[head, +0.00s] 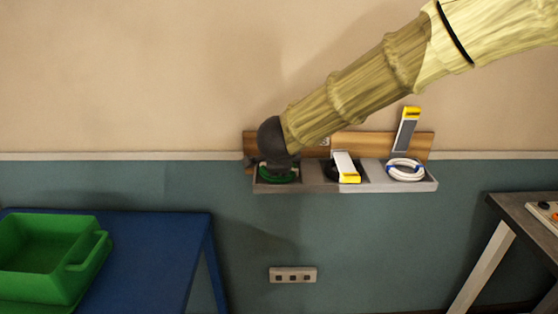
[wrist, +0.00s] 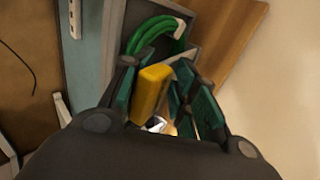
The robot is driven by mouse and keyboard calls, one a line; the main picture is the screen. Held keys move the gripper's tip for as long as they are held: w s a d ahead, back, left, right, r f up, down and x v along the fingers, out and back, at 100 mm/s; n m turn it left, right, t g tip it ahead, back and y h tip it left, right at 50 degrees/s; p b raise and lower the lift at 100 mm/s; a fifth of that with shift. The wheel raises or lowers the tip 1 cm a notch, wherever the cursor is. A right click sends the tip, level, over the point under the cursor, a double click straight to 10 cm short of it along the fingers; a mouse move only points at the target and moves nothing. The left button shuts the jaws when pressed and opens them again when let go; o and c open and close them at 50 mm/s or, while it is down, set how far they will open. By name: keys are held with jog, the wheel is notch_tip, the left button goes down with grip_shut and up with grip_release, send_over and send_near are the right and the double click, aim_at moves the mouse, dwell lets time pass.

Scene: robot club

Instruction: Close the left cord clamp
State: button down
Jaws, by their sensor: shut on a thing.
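The left cord clamp shows in the wrist view as a yellow end (wrist: 152,92) between the fingers of my gripper (wrist: 157,85), which is shut on it. A pale metallic bit shows below the yellow end. Green cord (wrist: 160,32) lies in the tray beyond the fingers. In the head view my gripper (head: 277,160) is at the left compartment and hides the left clamp; the green cord (head: 278,178) shows beneath. I cannot tell how far the left clamp is tilted.
The middle clamp (head: 346,167) is folded down over dark cord. The right clamp (head: 407,130) stands up above white cord (head: 405,170). The grey tray (head: 315,186) is on the wall. A blue table (head: 160,250) with a green bin (head: 45,262) is at left, a wooden table (head: 515,208) at right.

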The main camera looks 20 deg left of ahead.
jog(key=shift+s+f, duration=0.2)
jog(key=shift+f, duration=0.3)
jog(key=c, duration=1.6)
grip_release()
jog(key=shift+w, duration=0.1)
jog(key=shift+r, duration=0.1)
jog(key=shift+s+d+r, duration=0.1)
jog(key=shift+s+r, duration=0.2)
jog(key=shift+r, duration=0.25)
jog(key=shift+v, duration=3.4)
jog(key=shift+f, duration=0.1)
